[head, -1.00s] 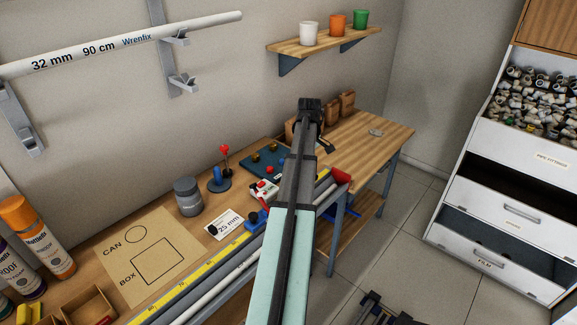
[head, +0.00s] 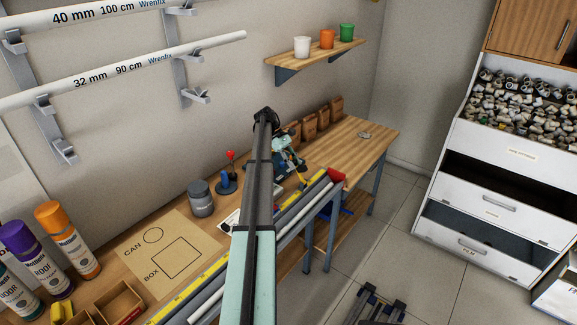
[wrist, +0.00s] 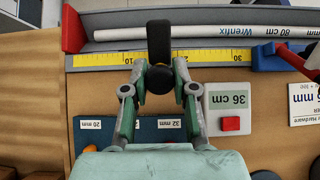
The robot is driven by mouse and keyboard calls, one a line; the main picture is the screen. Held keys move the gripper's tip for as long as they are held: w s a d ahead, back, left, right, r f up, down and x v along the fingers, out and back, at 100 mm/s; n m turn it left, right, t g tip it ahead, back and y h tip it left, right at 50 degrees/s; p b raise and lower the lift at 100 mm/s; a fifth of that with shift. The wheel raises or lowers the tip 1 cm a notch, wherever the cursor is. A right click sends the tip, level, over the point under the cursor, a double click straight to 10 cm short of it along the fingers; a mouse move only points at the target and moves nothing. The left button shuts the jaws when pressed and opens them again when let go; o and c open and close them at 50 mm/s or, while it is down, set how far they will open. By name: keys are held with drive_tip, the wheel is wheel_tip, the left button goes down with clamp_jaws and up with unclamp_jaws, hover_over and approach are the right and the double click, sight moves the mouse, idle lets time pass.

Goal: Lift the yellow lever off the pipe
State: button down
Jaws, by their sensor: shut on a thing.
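My gripper (wrist: 160,78) is shut on a black grip (wrist: 158,42) with a rounded end, which stands out over the measuring rail in the wrist view. In the head view my gripper (head: 284,150) is low over the far part of the bench, with a yellow piece (head: 303,181) just below it that looks like the lever. In the wrist view the lever's yellow part cannot be made out behind the grip. The white pipe (wrist: 210,31) lies in the rail, passing behind the grip. Whether the lever touches the pipe is hidden.
A yellow ruler (wrist: 100,60) runs along the rail, between a red end stop (wrist: 73,28) and a blue stop (wrist: 270,57). A white "36 cm" readout (wrist: 228,108) and a blue labelled tray (wrist: 90,135) lie close to my fingers. A grey can (head: 201,200) stands on the bench.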

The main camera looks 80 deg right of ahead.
drive_tip(key=shift+a+f, duration=0.1)
drive_tip(key=shift+f, duration=0.15)
drive_tip(key=c, duration=0.9)
unclamp_jaws()
drive_tip(key=shift+r, duration=0.1)
